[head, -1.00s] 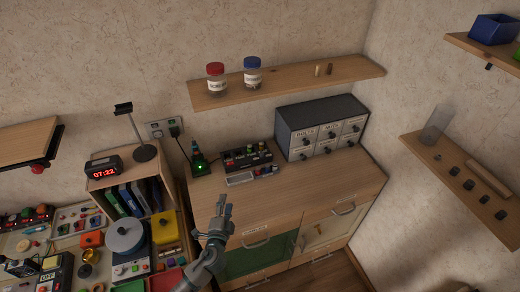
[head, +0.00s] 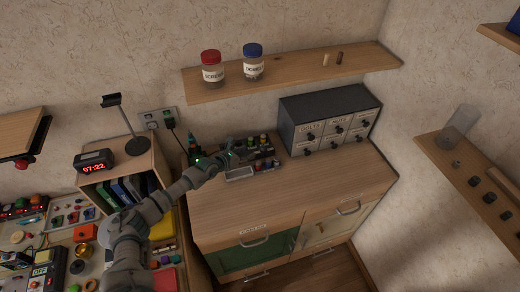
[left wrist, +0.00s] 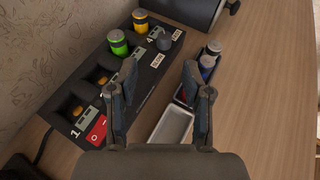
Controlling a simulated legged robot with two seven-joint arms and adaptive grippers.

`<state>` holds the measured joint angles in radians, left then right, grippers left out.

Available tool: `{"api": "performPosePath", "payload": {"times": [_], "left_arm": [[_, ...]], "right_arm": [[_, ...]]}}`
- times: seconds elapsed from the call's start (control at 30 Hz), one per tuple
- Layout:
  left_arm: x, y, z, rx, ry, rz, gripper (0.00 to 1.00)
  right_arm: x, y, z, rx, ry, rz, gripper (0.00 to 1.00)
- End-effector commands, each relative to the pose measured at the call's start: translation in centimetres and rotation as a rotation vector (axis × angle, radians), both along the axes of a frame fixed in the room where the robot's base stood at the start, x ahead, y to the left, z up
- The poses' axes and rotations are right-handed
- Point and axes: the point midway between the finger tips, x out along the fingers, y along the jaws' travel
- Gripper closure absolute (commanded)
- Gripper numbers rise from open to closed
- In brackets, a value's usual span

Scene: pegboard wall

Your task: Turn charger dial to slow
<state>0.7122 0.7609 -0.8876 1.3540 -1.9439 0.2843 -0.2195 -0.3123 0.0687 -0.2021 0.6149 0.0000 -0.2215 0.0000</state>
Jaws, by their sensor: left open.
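The black battery charger (left wrist: 88,68) lies on the wooden cabinet top. It also shows in the head view (head: 264,146), partly behind my left gripper. Its grey dial (left wrist: 164,41) sits near its far end, with small white labels beside it that are too blurred to read surely. A green battery (left wrist: 118,43) and a yellow battery (left wrist: 140,22) stand in its slots. My left gripper (left wrist: 160,80) is open and empty above the charger's front edge. In the left wrist view the dial shows beyond the gap between the fingers, apart from them. My right gripper is out of view.
A white tray (left wrist: 178,115) and a dark holder with batteries (left wrist: 208,66) lie right beside the charger. A grey drawer unit (head: 325,105) stands to its right, and a shelf with two jars (head: 253,64) is above. The cabinet's front top (head: 290,190) is clear.

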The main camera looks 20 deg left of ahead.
Motion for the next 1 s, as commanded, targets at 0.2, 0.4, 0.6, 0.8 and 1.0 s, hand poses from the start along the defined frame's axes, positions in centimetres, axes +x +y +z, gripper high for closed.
{"api": "performPosePath", "payload": {"times": [0.2,0.4,0.6,0.8,1.0], "left_arm": [[4.4,-2.4,-2.6,-0.003,-0.002,-0.001,0.51],[6.6,-3.4,-3.5,-0.005,-0.001,0.001,0.51],[7.5,-3.8,-3.6,-0.005,-0.002,-0.001,0.51],[7.6,-3.9,-3.6,-0.004,-0.002,-0.001,0.51],[7.6,-4.0,-3.5,-0.003,-0.002,-0.001,0.73]], "right_arm": [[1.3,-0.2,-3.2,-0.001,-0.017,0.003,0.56],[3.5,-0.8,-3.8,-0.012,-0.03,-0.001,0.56],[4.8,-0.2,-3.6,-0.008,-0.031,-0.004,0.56],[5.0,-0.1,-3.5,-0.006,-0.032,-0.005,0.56],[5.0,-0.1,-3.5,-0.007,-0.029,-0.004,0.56]]}}
